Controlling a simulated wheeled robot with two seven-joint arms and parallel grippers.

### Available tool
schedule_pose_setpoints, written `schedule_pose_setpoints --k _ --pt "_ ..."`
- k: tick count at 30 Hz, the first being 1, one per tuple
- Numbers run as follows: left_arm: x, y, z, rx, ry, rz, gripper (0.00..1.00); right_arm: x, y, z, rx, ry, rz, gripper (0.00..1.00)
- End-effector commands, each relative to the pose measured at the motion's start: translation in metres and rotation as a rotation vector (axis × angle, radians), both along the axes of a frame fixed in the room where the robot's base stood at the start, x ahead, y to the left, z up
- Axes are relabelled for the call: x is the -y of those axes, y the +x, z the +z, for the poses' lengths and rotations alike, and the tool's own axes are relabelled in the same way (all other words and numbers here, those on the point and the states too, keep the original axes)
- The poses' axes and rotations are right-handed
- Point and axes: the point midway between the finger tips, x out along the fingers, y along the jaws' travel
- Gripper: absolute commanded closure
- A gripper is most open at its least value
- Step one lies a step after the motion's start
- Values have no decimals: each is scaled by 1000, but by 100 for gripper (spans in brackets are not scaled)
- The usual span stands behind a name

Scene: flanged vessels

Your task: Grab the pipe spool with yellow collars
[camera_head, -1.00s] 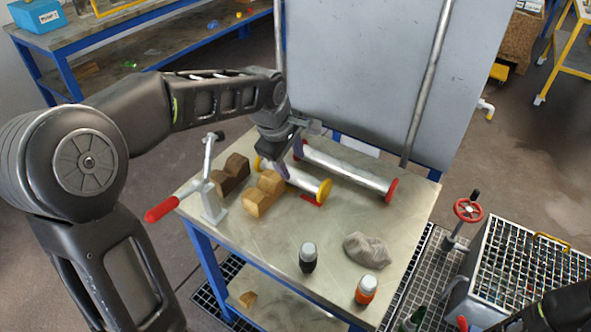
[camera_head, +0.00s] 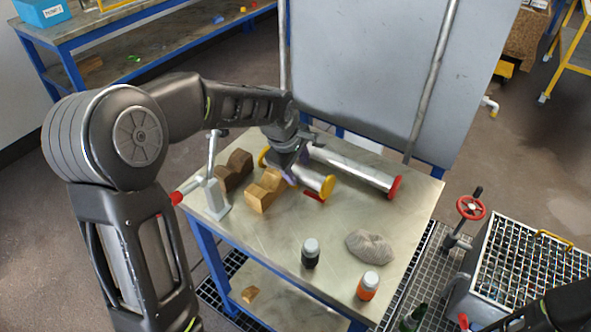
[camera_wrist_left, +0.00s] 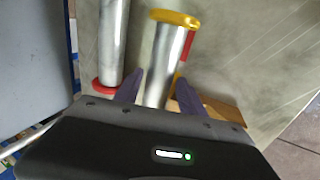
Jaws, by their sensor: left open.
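The pipe spool with yellow collars (camera_head: 312,181) lies on the workbench, a short silver pipe with a yellow collar at each end. It also shows in the left wrist view (camera_wrist_left: 166,62). My left gripper (camera_head: 290,172) is over the spool's middle, and its fingers hide part of the pipe. In the left wrist view the open fingers (camera_wrist_left: 156,88) stand on either side of the pipe; I cannot tell whether they touch it. My right gripper is not seen; only a dark part of my right arm shows at the lower right.
A longer pipe with red collars (camera_head: 352,168) lies just behind. Wooden V-blocks (camera_head: 264,190), a clamp with a red handle (camera_head: 212,190), two bottles (camera_head: 310,253) and a grey rag (camera_head: 370,246) are on the bench (camera_head: 290,228). A tall grey panel (camera_head: 370,70) stands behind.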

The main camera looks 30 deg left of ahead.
Motion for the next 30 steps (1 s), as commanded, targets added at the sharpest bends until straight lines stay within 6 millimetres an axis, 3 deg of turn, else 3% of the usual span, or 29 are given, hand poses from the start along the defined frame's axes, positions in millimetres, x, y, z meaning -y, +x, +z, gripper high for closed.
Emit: schedule_pose_setpoints --k 5,23,30 --pt "1 6 -17 -1 0 0 53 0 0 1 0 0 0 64" --pt "1 6 -17 1 0 0 53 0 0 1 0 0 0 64" --pt "1 6 -17 1 0 0 72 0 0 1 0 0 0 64"
